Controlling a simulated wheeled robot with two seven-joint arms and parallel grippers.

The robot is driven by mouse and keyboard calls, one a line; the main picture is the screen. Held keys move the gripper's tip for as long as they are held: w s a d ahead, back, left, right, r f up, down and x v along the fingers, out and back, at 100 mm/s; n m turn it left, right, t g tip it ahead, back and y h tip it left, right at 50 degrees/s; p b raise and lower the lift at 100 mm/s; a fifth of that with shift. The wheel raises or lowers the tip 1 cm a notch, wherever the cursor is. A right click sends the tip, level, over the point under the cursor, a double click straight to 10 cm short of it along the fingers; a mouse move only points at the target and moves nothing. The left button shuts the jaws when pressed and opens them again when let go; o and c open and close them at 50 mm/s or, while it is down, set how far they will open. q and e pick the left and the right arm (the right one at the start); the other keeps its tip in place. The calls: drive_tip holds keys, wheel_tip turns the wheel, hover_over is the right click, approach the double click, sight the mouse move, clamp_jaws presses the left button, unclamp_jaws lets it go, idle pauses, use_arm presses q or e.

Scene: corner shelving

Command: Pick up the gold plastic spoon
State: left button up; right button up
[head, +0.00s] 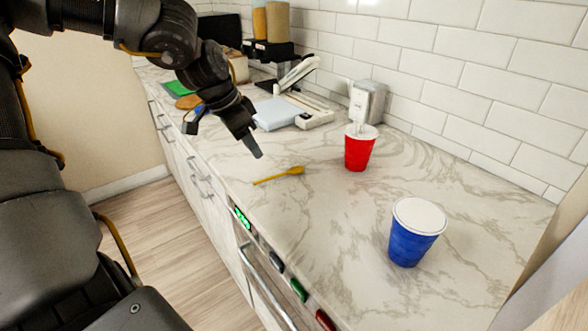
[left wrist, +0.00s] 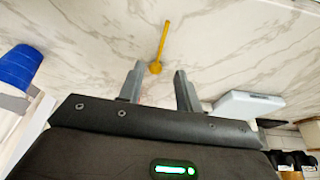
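The gold plastic spoon (head: 280,175) lies flat on the marble counter near its front edge, bowl to the right and handle to the left. My left gripper (head: 252,148) hangs above the counter, just behind and left of the spoon, apart from it. In the left wrist view, the two grey fingers of this gripper (left wrist: 159,84) are spread with nothing between them. The spoon (left wrist: 162,48) shows there just beyond the fingertips, its bowl nearest and roughly centred in the gap. My right gripper is not in view.
A red cup (head: 358,152) stands behind and right of the spoon, and a blue cup (head: 411,240) further right. A white device (head: 303,110), a metal dispenser (head: 367,102) and other items stand towards the tiled wall. The counter around the spoon is clear.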

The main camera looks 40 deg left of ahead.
sight(268, 178)
use_arm(q)
drive_tip(key=x, duration=0.4)
drive_tip(key=shift+s+a+f, duration=0.25)
drive_tip(key=shift+a+f, duration=0.05)
drive_tip(key=shift+f, duration=0.2)
drive_tip(key=shift+d+f, duration=0.15)
drive_tip(key=shift+f, duration=0.05)
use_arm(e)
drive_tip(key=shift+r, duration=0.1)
